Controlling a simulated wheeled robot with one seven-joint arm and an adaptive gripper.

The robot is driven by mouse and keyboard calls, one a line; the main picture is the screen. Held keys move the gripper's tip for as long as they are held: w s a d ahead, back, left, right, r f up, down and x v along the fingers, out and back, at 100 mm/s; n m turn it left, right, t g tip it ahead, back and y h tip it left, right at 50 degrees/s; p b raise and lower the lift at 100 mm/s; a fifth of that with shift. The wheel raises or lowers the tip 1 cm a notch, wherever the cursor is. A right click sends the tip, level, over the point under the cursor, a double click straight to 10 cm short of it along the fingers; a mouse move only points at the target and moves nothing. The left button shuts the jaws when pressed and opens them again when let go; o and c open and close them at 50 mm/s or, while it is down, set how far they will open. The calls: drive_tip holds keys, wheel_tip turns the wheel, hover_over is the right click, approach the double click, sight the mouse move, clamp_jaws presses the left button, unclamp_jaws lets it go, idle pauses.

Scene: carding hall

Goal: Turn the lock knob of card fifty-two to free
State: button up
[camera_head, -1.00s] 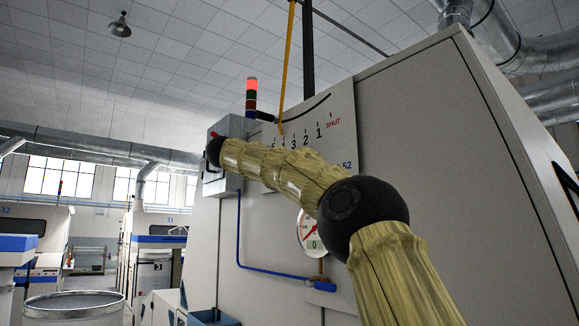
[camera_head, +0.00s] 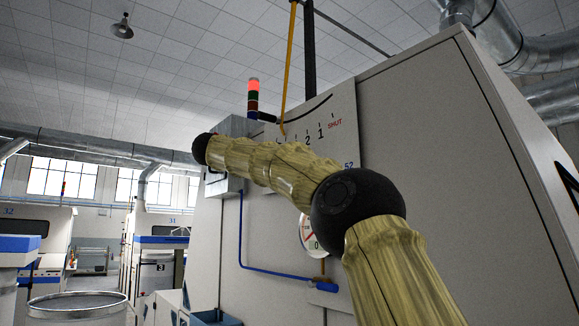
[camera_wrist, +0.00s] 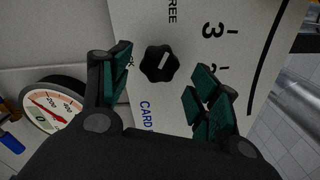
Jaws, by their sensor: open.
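The lock knob (camera_wrist: 160,64) is a black lobed knob with a white pointer mark, on a white plate (camera_wrist: 191,113) in the wrist view. The word ending in "REE" is printed above it, "CARD" in blue below it, and lettering partly hidden by a finger to its left. My gripper (camera_wrist: 158,80) is open, with green-padded fingers on either side of the knob; no contact shows. In the head view my arm covers the knob and the gripper is hidden. The plate (camera_head: 345,115) there shows "SHUT", a scale and "52".
A round gauge (camera_wrist: 52,107) sits left of the plate in the wrist view. A yellow lever (camera_head: 288,65) rises in front of the plate, beside a signal lamp (camera_head: 253,95) lit red. A grey box (camera_head: 232,127) and a blue pipe (camera_head: 240,230) are on the machine's side.

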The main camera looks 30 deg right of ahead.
drive_tip(key=a, duration=0.7)
drive_tip(key=shift+s+a, duration=0.2)
drive_tip(key=shift+s, duration=0.1)
